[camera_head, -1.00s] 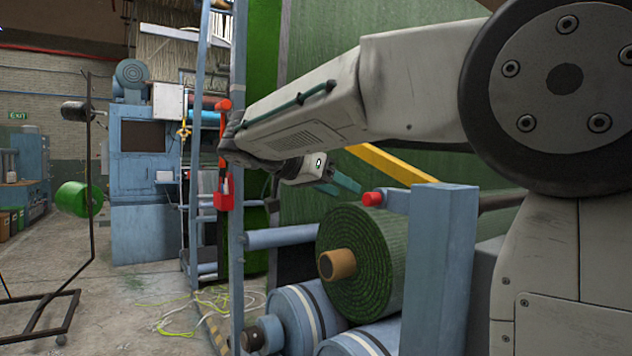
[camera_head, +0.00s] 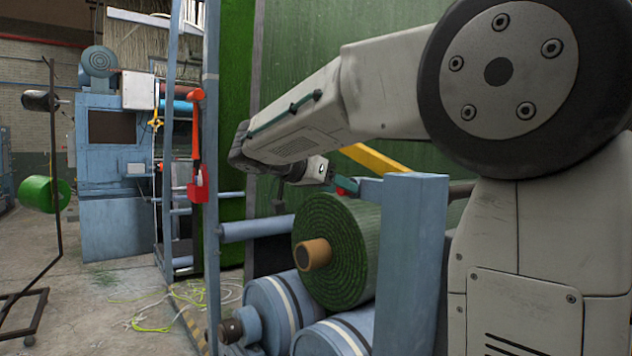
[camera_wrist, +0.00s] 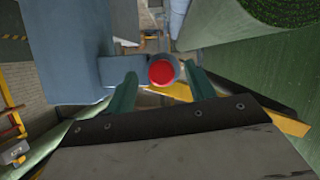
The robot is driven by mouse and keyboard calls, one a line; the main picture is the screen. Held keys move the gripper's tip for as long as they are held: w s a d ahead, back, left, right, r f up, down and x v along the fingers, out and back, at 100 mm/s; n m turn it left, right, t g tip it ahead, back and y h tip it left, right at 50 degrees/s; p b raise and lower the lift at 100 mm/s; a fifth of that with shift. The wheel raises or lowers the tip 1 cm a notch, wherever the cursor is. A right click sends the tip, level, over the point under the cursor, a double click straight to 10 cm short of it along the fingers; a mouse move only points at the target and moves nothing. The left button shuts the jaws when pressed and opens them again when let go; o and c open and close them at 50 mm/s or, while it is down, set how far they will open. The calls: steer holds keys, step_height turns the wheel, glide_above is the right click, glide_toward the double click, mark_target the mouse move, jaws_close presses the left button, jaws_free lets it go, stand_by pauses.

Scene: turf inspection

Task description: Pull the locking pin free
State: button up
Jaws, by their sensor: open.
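The locking pin shows as a round red knob (camera_wrist: 161,71) in the wrist view, on a grey-blue stub beside a blue post. In the head view the red knob (camera_head: 343,190) is small and partly covered by my fingers, at the left end of the bracket on the blue post (camera_head: 412,265). My gripper (camera_wrist: 160,76) is open, with one teal finger on each side of the knob in the wrist view. No contact shows, and I cannot tell how far the fingertips reach past the knob. The pin's shaft is hidden.
A green turf roll (camera_head: 345,250) lies below the bracket, above blue striped rollers (camera_head: 275,308). A yellow bar (camera_head: 375,158) slopes behind the gripper. A blue upright (camera_head: 211,150) with a red tool (camera_head: 197,150) stands left. Loose cords lie on the floor.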

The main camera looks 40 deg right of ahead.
steer(key=c, duration=1)
steer(key=shift+c, duration=0.2)
steer(key=shift+a, duration=0.15)
steer(key=a, duration=1.3)
steer(key=shift+s, duration=0.2)
stand_by(2.1)
stand_by(0.4)
steer(key=shift+s+a, duration=0.1)
steer(key=shift+a, duration=2.4)
